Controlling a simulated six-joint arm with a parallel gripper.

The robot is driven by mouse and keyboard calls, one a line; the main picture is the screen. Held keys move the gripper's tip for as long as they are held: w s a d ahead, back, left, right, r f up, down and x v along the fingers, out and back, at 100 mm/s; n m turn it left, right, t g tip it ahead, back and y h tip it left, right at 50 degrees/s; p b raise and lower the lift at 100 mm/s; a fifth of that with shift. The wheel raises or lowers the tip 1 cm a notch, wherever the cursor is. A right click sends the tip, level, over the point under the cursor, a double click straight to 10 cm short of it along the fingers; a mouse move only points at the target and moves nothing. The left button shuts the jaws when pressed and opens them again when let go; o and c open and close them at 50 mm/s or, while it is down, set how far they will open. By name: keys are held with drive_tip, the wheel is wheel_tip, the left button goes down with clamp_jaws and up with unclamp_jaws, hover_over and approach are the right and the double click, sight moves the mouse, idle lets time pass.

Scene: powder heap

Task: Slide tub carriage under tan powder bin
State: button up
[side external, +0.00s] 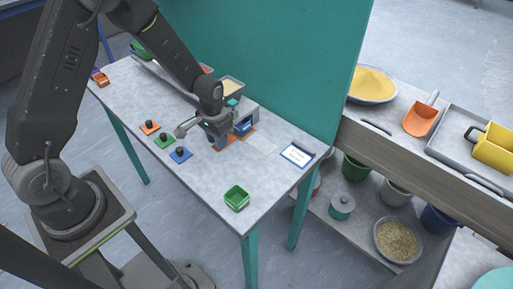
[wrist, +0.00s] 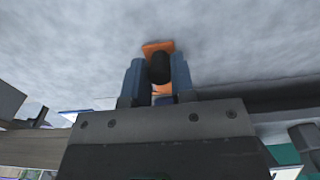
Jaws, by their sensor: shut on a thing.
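My gripper (side external: 215,124) is low over the middle of the white table, at the orange tub carriage (side external: 222,141). In the wrist view its two fingers (wrist: 157,80) close around a black knob (wrist: 158,68) with an orange plate (wrist: 157,46) behind it. This looks like the carriage's handle, but my wrist hides much of the carriage. A blue tub or block (side external: 243,127) sits just right of the gripper. A bin of pale tan powder (side external: 232,86) stands behind the gripper, against the teal panel; its outlet is hidden.
Orange (side external: 149,128), green (side external: 163,141) and blue (side external: 181,155) plates with black knobs lie left of the gripper. A green tub (side external: 236,198) stands near the front edge, and a label card (side external: 298,155) lies at right. The front middle is clear.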

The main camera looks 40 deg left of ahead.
drive_tip(key=shift+a, duration=4.05)
drive_tip(key=o, duration=0.8)
drive_tip(key=shift+c, duration=0.2)
drive_tip(key=shift+r, duration=0.1)
wheel_tip(320, 180, up, 7)
drive_tip(key=shift+r, duration=0.15)
